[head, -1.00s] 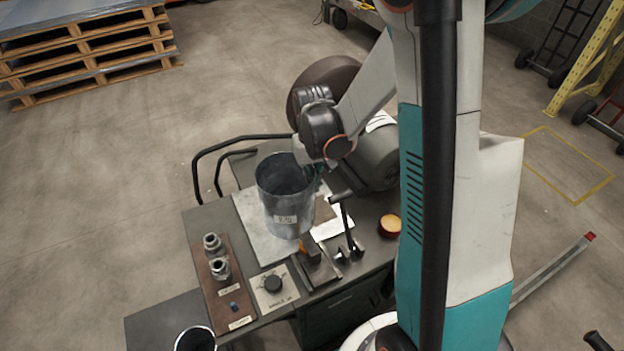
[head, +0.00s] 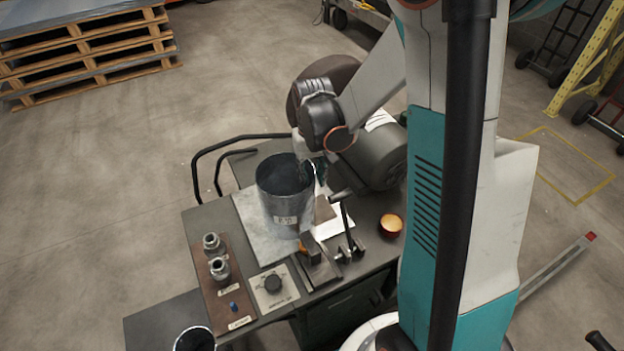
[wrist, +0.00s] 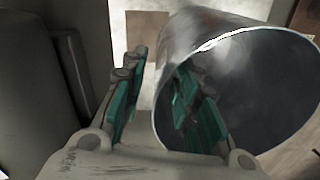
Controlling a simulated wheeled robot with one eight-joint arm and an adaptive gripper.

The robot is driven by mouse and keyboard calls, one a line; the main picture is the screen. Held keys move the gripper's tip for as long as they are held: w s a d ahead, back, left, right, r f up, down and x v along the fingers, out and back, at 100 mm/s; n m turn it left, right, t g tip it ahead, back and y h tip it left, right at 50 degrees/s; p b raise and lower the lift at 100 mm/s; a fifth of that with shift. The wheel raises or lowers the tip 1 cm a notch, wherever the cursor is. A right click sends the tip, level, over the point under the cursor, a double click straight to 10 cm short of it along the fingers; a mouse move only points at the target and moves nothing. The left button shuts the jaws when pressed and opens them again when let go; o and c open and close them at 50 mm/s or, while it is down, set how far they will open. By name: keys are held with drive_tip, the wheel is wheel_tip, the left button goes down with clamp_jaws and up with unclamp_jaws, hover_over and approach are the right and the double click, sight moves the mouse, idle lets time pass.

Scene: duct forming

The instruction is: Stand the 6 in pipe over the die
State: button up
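The pipe (head: 286,203), a grey metal cylinder with a white label, stands upright on a pale sheet on the bench. Its open top faces up; its inside is dark in the head view. In the wrist view the pipe (wrist: 265,95) fills the right side. My gripper (head: 318,170) is at the pipe's right rim. In the wrist view my gripper (wrist: 160,95) has its teal fingers apart, one outside the wall and one overlapping the opening, apparently inside. A gap shows between the left finger and the wall. I cannot make out a die; the pipe may hide it.
A board with two metal fittings (head: 219,267) and a dial plate (head: 272,291) lie at the bench's front left. Another open cylinder (head: 195,339) stands lower left.

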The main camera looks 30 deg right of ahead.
wheel_tip(320, 180, up, 10)
drive_tip(key=shift+r, duration=0.1)
idle(0.6)
drive_tip(key=shift+s+r, duration=0.1)
drive_tip(key=shift+s, duration=0.05)
drive_tip(key=s+a+r+n+t, duration=0.1)
drive_tip(key=s+a+r+t, duration=0.2)
drive_tip(key=s, duration=0.4)
drive_tip(key=s+a+r+n+t, duration=0.1)
drive_tip(key=s+a+r+t, duration=0.3)
drive_tip(key=s, duration=0.4)
drive_tip(key=shift+r, duration=0.65)
